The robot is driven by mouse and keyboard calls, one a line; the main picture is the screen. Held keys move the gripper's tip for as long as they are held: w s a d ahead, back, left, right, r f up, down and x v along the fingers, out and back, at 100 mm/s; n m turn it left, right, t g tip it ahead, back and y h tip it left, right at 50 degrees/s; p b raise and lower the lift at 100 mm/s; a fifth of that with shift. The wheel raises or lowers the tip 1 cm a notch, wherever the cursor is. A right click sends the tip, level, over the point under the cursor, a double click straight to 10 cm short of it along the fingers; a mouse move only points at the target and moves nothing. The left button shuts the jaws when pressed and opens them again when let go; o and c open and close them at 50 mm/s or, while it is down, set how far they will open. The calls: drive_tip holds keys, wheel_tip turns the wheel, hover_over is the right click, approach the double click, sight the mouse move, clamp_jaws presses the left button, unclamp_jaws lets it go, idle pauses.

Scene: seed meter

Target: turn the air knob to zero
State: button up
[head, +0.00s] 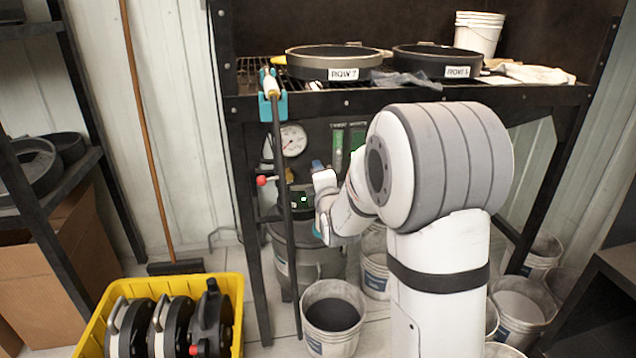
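A panel under the bench carries a round white gauge (291,140) and a seed meter stand with a small green-lit display (303,199). A red ball-ended handle (262,180) sticks out to the left below the gauge. I cannot tell for sure which part is the air knob; it may be hidden behind my wrist. My gripper (318,166) is small and partly hidden by my arm, in front of the panel, right of the red handle and below the gauge. I cannot see its fingers clearly, nor whether it touches anything.
A dark upright rod (281,200) in a teal clip stands before the panel. The bench (400,98) holds two round pans labelled as rows (335,62) (438,62). A yellow crate (236,300) with black meters sits front left. Buckets (333,312) stand below.

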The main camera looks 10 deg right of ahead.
idle(0.4)
drive_tip(key=o, duration=1)
drive_tip(key=shift+s, duration=0.1)
drive_tip(key=s+p, duration=0.1)
drive_tip(key=s, duration=0.6)
drive_tip(key=shift+s, duration=0.35)
